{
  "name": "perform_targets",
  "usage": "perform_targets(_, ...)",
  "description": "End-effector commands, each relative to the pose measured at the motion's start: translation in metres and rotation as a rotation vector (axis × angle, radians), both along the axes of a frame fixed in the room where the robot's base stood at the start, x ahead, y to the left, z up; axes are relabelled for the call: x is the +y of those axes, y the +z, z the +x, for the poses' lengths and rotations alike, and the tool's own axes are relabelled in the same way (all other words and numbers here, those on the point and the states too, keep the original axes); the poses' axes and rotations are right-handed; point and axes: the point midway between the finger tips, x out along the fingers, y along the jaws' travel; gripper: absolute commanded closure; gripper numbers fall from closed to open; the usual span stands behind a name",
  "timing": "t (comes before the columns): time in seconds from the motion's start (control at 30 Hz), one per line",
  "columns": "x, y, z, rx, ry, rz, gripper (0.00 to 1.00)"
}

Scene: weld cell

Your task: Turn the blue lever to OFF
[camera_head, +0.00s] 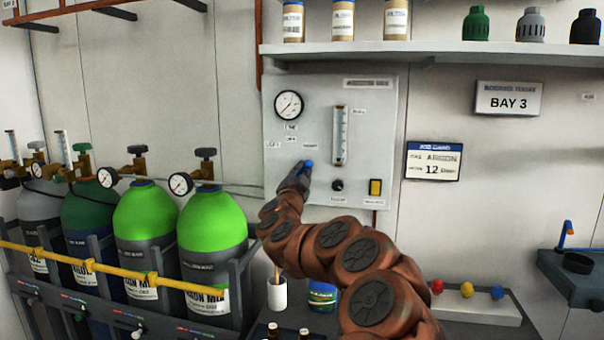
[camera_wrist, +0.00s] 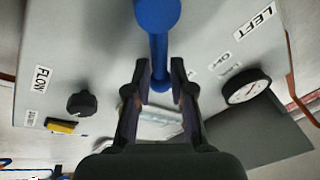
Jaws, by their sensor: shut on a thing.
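The blue lever (camera_wrist: 157,45) has a round knob end and a shaft, and stands out from the grey wall panel (camera_head: 383,100). In the wrist view its shaft runs between the two fingers of my gripper (camera_wrist: 160,68), which is shut on it. In the head view my gripper (camera_head: 296,178) is at the panel's lower left, and only a small blue part of the lever (camera_head: 308,163) shows past it. Small labels stand near the lever, but I cannot read clearly which position it points to.
The panel carries a round gauge (camera_head: 288,104), a flow tube (camera_head: 340,136), a black knob (camera_head: 337,185) and a yellow switch (camera_head: 375,187). Green gas cylinders (camera_head: 213,232) stand at left. A shelf (camera_head: 420,48) is above. A white cup (camera_head: 277,294) and jar (camera_head: 322,296) stand below.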

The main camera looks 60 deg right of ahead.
Motion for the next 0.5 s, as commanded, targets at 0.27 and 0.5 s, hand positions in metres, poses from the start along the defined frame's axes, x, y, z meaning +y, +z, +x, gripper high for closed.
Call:
perform_targets(0.27, 0.0, 0.004, 0.002, 0.065, -0.001, -0.025, 1.0)
perform_targets(0.5, 0.003, 0.011, 0.008, 0.219, -0.004, -0.086, 1.0)
